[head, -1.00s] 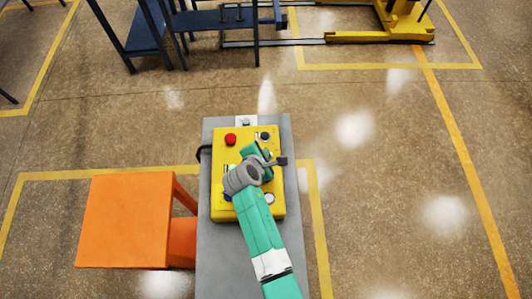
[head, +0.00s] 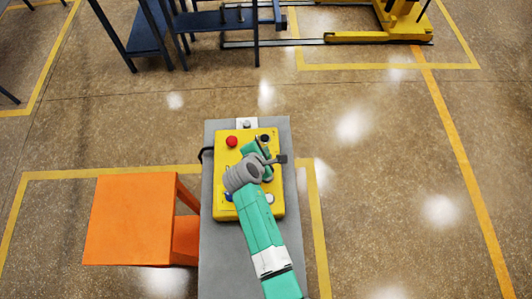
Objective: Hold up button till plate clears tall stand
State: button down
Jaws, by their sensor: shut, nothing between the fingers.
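A yellow control box (head: 224,205) lies on a grey pedestal. A red button (head: 232,141) and a black knob (head: 265,139) sit at its far end. A blue button and a white button show partly near its close end. My green and grey arm reaches over the box, and my gripper (head: 280,160) shows as a dark end by its right edge; its fingers are too small to make out. The arm hides the middle of the box, so I cannot tell which button is touched. Dark blue stands (head: 150,30) are at the top left; the plate cannot be made out.
The grey pedestal (head: 221,265) is under the box. An orange stool (head: 130,218) stands close on its left. A yellow wheeled machine (head: 385,36) sits on rails at the top right. The floor to the right is clear, with yellow lines.

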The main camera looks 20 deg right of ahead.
notch_tip(320, 180, up, 4)
jog(key=p, duration=0.2)
jog(key=shift+f+p, duration=0.25)
jog(key=shift+p, duration=0.15)
jog(key=shift+f, duration=0.15)
jog(key=w+a+r+m+t+y+p, duration=0.1)
jog(key=w+a+r+m+t, duration=0.15)
jog(key=r, duration=1.15)
jog(key=w+a+r+m+t+y+p, duration=0.15)
jog(key=a+r+m+t, duration=0.25)
jog(key=r, duration=1)
jog(key=w+a+r+m+t+p, duration=0.2)
jog(key=w+a+r+m+t, duration=0.1)
jog(key=r, duration=1.1)
jog(key=s+a+r+m+t+y+p, duration=0.1)
jog(key=s+a+r+m+t, duration=0.1)
jog(key=s+r, duration=0.5)
jog(key=s+a+r+m+t+y+p, duration=0.1)
jog(key=s+r, duration=0.6)
jog(key=r, duration=0.8)
jog(key=s+a+r+m+t+y+p, duration=0.1)
jog(key=s+r+m+t, duration=0.4)
jog(key=r, duration=0.6)
jog(key=s+a+t+y, duration=0.1)
jog(key=s+a, duration=0.1)
jog(key=shift+s+a+r+m, duration=0.15)
jog(key=shift+a+m, duration=0.2)
jog(key=shift+a, duration=0.05)
